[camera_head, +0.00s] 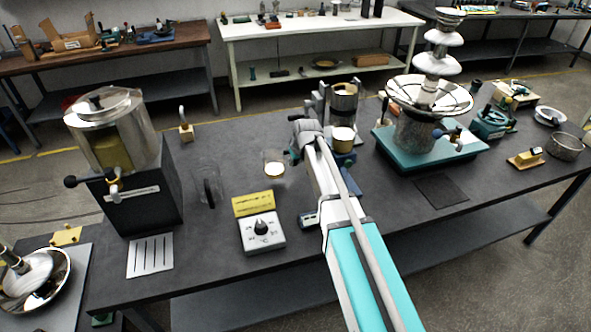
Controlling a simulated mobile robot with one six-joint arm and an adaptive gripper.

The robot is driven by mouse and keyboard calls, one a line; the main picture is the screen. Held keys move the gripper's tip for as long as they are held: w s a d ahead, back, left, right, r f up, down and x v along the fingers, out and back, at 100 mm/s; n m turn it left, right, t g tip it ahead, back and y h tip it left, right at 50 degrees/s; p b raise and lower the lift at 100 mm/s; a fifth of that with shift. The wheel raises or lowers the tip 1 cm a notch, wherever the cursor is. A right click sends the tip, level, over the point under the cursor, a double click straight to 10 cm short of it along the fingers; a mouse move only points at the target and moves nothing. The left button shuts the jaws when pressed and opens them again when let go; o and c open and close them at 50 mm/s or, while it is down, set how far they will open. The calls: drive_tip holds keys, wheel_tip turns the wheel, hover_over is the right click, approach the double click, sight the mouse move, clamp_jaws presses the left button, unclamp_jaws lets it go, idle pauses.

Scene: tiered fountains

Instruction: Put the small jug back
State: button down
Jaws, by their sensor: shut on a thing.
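A small clear glass jug (274,165) with a pale yellowish layer at its bottom is just left of my gripper (292,155), above or on the dark table (240,135). My gripper is shut on its right side; the fingertips are small and partly hidden by my wrist. I cannot tell whether the jug's base touches the table. It looks upright. A second clear jug (208,188) with a dark handle stands to the left, apart from my gripper, and looks empty.
A metal urn with a tap (112,125) stands at left, a slotted white plate (150,255) before it. A white dial box (262,232) and yellow label sit in front of the jug. A cup stand (343,100) and tiered fountain (428,100) stand to the right.

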drive_tip(key=shift+w+f+b, duration=0.3)
drive_tip(key=shift+f+b, duration=0.05)
drive_tip(key=shift+f, duration=0.2)
drive_tip(key=shift+f+b, duration=1.2)
drive_tip(key=shift+f, duration=0.05)
drive_tip(key=shift+f, duration=0.15)
drive_tip(key=c, duration=0.6)
unclamp_jaws()
drive_tip(key=shift+s, duration=0.1)
drive_tip(key=shift+r, duration=0.25)
drive_tip(key=p+v, duration=1.1)
drive_tip(key=v, duration=0.1)
drive_tip(key=shift+s+d+f, duration=0.1)
drive_tip(key=s+d+m+g, duration=0.1)
drive_tip(key=s+d, duration=0.3)
drive_tip(key=s, duration=0.4)
drive_tip(key=s+d+f+m+g+h, duration=0.1)
drive_tip(key=s+d, duration=0.3)
drive_tip(key=s, duration=0.4)
drive_tip(key=s+d+m+g+h, duration=0.1)
drive_tip(key=s+d+m+g, duration=0.1)
drive_tip(key=s+d, duration=0.3)
drive_tip(key=s+m, duration=0.1)
drive_tip(key=s, duration=0.2)
drive_tip(key=shift+f, duration=0.25)
